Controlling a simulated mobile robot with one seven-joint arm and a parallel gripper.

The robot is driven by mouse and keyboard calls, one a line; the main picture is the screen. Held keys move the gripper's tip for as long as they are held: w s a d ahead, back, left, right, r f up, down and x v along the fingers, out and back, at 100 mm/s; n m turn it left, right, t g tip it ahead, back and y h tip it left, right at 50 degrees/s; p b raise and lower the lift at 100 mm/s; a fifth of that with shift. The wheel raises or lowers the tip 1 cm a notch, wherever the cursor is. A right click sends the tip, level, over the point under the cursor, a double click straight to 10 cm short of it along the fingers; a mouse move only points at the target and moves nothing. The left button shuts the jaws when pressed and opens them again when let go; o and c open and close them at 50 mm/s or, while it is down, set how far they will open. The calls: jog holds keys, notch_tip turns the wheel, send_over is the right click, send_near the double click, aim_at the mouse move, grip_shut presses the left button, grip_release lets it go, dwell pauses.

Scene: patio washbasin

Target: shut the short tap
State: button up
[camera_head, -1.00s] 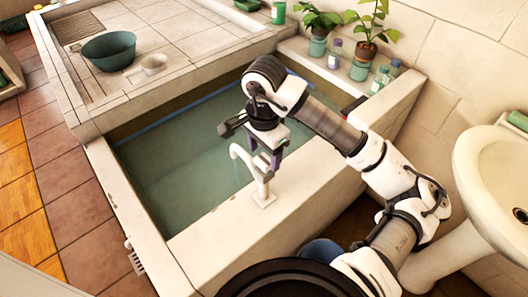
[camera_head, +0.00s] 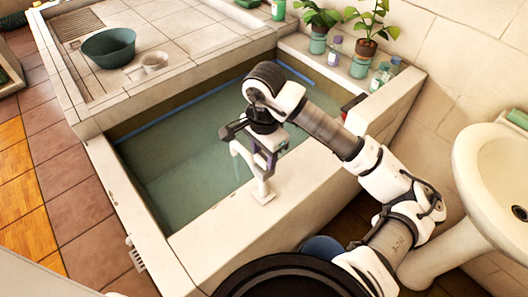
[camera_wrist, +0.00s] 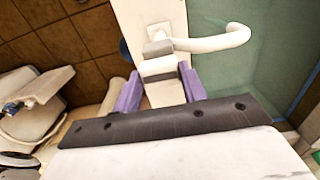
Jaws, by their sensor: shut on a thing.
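The short white tap (camera_head: 262,188) stands on the near rim of the water-filled tub, its curved spout reaching over the water. In the wrist view its spout (camera_wrist: 215,42) curves off to the right. My gripper (camera_head: 265,156) is at the top of the tap, pointing down. In the wrist view my gripper (camera_wrist: 159,74) has its two purple fingers on either side of the tap's pale, blocky top (camera_wrist: 160,68), and is shut on it. The gripper body partly hides the top in the head view. I cannot make out whether water runs from the spout.
The tub (camera_head: 205,243) has a wide pale rim. Potted plants (camera_head: 366,50) and small bottles (camera_head: 380,76) stand on its far right ledge. A white washbasin (camera_head: 480,165) stands at right.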

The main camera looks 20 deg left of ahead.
jog(key=shift+f+b, duration=0.2)
jog(key=shift+b, duration=0.4)
jog(key=b, duration=0.2)
jog(key=shift+f+m+b, duration=0.15)
jog(key=shift+m+b, duration=0.15)
jog(key=shift+m, duration=0.1)
jog(key=m+b, duration=0.1)
jog(key=b, duration=0.2)
jog(key=shift+f, duration=0.1)
jog(key=m+b, duration=0.3)
jog(key=b, duration=0.3)
jog(key=shift+m, duration=0.4)
jog(key=m+b, duration=0.1)
jog(key=m, duration=0.1)
jog(key=m+b, duration=0.4)
jog(key=shift+r, duration=0.3)
jog(key=m+b, duration=0.3)
jog(key=m, duration=0.3)
jog(key=shift+r, duration=0.15)
jog(key=shift+m, duration=0.3)
jog(key=o, duration=1)
